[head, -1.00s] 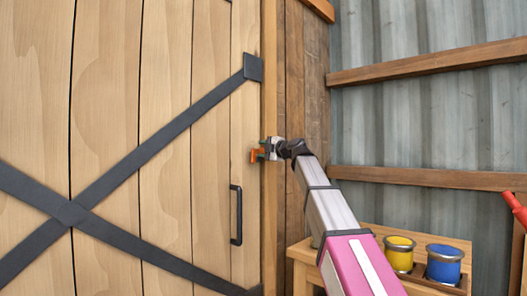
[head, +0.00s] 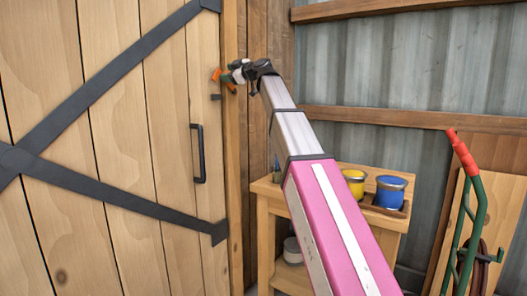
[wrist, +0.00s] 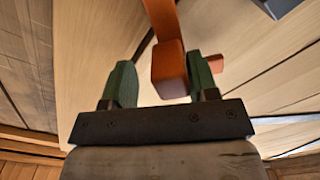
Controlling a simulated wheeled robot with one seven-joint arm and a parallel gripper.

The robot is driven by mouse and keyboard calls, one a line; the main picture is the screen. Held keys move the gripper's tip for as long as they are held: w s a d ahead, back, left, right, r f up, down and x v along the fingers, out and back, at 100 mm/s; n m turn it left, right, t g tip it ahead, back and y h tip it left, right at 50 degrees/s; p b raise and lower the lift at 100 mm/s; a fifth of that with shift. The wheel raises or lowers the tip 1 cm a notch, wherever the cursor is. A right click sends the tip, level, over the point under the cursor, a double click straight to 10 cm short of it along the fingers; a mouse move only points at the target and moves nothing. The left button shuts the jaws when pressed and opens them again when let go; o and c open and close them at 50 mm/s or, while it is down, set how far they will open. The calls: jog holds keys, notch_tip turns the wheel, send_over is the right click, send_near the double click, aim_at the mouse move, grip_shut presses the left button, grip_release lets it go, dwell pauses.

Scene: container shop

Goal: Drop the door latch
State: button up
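The orange door latch (head: 215,74) is at the right edge of the plank door (head: 160,120), by the door post. A small dark bracket (head: 215,97) sits on the door just below it. My gripper (head: 238,74) is at the latch, at the far end of my outstretched arm. In the wrist view, my gripper (wrist: 161,85) has its two green fingers apart. The orange latch (wrist: 167,62) lies between them, close to the right finger, with a part showing beyond that finger. Whether it touches that finger is unclear. The latch's pivot is hidden.
A black door handle (head: 198,153) is below the latch. A wooden table (head: 262,190) with a yellow can (head: 354,183) and a blue can (head: 390,193) stands below my arm. A green hand truck with red grips (head: 461,150) leans at the right.

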jog(key=s+d+r+m, duration=0.1)
jog(key=s+d+m, duration=0.35)
jog(key=d, duration=0.65)
jog(key=w+d+f+m+g+h, duration=0.1)
jog(key=f+m+h, duration=0.1)
jog(key=f, duration=1.4)
jog(key=w+d+f+m+g+h, duration=0.1)
jog(key=d+f+m+h, duration=0.1)
jog(key=f, duration=1.5)
jog(key=shift+w+m+g+h, duration=0.25)
jog(key=shift+m+h, duration=0.45)
jog(key=shift+m, duration=0.35)
jog(key=shift+f, duration=0.1)
